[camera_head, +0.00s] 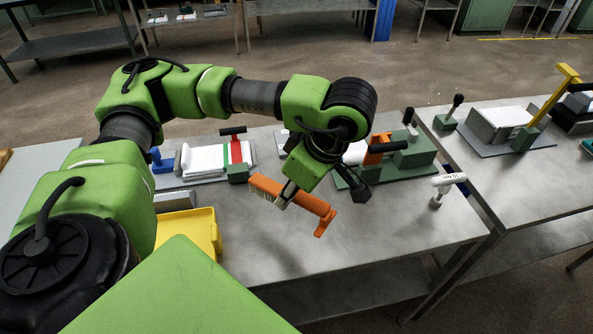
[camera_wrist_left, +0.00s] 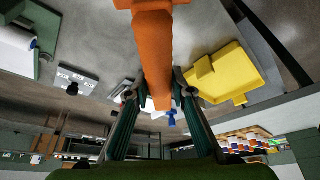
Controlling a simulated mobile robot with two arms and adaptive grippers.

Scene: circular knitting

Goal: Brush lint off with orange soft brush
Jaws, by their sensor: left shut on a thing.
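My left gripper (camera_head: 287,192) is shut on the orange soft brush (camera_head: 313,204) and holds it above the grey worktable (camera_head: 370,225). The pale bristles show at the brush's left end in the head view, and an orange handle with a bent end points down to the right. In the left wrist view the orange brush (camera_wrist_left: 153,45) runs between the fingers of the gripper (camera_wrist_left: 160,88). No lint can be made out. My right gripper is in neither view.
A yellow bin (camera_head: 218,243) stands at the table's left front. A fixture with white material (camera_head: 203,159) and a green fixture (camera_head: 410,154) with an orange clamp (camera_head: 379,149) stand behind the brush. A white-headed tool (camera_head: 448,180) stands at right. The front middle is clear.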

